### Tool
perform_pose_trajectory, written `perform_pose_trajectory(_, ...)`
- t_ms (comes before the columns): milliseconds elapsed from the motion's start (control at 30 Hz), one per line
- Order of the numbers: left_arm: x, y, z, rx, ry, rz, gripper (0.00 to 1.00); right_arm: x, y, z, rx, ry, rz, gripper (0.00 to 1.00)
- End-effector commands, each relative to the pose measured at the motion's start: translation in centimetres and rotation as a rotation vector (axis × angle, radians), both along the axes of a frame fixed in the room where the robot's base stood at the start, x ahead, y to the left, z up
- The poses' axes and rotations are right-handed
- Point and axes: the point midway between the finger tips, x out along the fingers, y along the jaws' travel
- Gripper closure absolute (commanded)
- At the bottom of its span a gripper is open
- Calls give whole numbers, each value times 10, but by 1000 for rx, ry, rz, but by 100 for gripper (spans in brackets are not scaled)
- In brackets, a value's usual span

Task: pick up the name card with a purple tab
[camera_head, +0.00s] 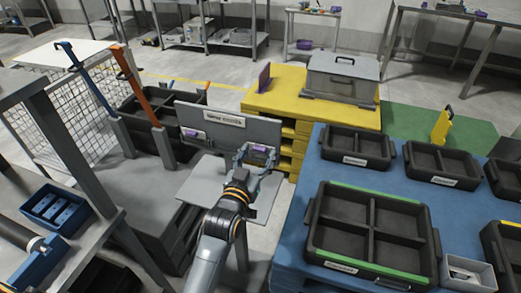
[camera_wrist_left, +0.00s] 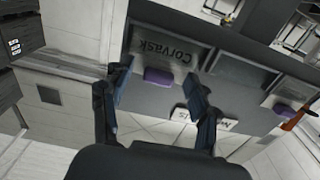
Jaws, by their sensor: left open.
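A name card with a purple tab (camera_head: 259,148) is at the right part of an upright grey board (camera_head: 235,128). In the left wrist view the card's lettering looks like "Corvask" (camera_wrist_left: 165,46), upside down, with its purple tab (camera_wrist_left: 158,76) below. My left gripper (camera_head: 257,155) is open in front of this card. In the left wrist view its fingers (camera_wrist_left: 155,82) stand to either side of the tab, and I cannot tell if they touch the card. A second purple tab (camera_head: 190,133) is at the board's left; it also shows in the wrist view (camera_wrist_left: 283,109). My right gripper is not in view.
A grey shelf plate (camera_head: 200,185) lies below the board. A blue table (camera_head: 290,235) with black divided trays (camera_head: 375,185) is close on the right. A yellow pallet stack (camera_head: 275,95) with a grey box stands behind. A grey bench with a blue bin (camera_head: 55,208) is left.

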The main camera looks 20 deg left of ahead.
Motion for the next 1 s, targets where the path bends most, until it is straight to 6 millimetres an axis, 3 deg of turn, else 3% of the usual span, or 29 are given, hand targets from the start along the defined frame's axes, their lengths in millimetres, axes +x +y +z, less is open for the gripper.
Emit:
perform_pose_trajectory(67, 0, 0, 0, 0, 0, 0, 44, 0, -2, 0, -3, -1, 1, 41)
perform_pose_trajectory(267, 0, 0, 0, 0, 0, 0, 84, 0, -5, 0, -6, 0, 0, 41)
perform_pose_trajectory(667, 0, 0, 3, 0, 0, 0, 84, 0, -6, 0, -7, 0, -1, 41)
perform_pose_trajectory(867, 0, 0, 21, 0, -4, 0, 84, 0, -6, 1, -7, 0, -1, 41)
perform_pose_trajectory(1000, 0, 0, 46, 0, -6, 1, 84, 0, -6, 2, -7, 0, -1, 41)
